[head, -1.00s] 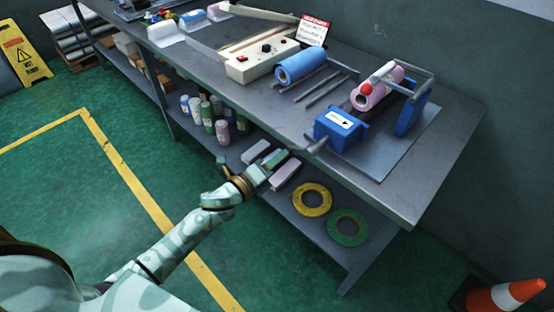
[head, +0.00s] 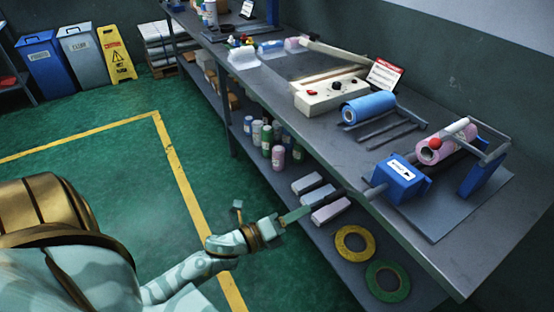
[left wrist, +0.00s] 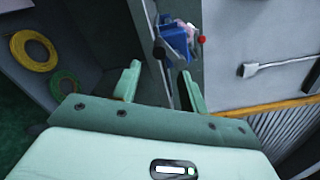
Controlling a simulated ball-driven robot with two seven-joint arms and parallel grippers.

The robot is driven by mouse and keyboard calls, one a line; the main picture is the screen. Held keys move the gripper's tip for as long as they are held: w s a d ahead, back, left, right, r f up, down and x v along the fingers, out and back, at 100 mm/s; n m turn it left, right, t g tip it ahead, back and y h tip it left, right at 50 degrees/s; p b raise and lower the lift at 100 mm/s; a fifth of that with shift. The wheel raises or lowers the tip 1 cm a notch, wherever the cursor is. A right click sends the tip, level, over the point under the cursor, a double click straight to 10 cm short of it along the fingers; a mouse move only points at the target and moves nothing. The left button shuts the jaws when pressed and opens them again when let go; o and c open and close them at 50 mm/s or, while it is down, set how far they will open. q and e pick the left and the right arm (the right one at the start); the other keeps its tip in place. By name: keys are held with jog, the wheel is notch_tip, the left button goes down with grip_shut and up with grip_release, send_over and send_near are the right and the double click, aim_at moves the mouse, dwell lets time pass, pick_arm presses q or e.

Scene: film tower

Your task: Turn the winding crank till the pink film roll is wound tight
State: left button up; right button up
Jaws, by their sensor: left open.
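The pink film roll (head: 430,155) sits on a winder with a blue box (head: 405,178) at the right of the bench. A grey crank (head: 375,192) sticks out of the box's front side. My left gripper (head: 312,207) is open below and left of the box, by the crank. The pink roll is mostly hidden there. My right gripper is not in view.
A red ball (head: 435,143) shows in front of the pink roll. A blue roll (head: 370,107) and a white control box (head: 330,96) are farther along the bench. The lower shelf holds pale boxes, bottles, a yellow ring (head: 355,243) and a green ring (head: 387,281).

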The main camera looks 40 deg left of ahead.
pick_arm(q)
jog(key=v, duration=0.6)
jog(key=shift+w, duration=0.1)
jog(key=s+a+f+n+g+y, duration=0.2)
jog(key=s+f+n, duration=0.25)
jog(key=f, duration=0.35)
jog(key=s+a+f+n+g+y, duration=0.25)
jog(key=f+n, duration=0.35)
jog(key=f, duration=0.3)
jog(key=s+a+f+n+g+y, duration=0.1)
jog(key=s+f+n+g+y, duration=0.2)
jog(key=f+n, duration=0.4)
jog(key=s+d+f+n+g, duration=0.2)
jog(key=s+f, duration=0.3)
jog(key=s, duration=0.4)
jog(key=s+d+f+n+g+h, duration=0.1)
jog(key=s+d+f+n+g, duration=0.1)
jog(key=s, duration=0.7)
jog(key=s+d+f+n+g, duration=0.2)
jog(key=s+f+g, duration=0.3)
jog(key=s+f, duration=0.4)
jog(key=shift+s+d, duration=0.65)
jog(key=shift+d, duration=0.15)
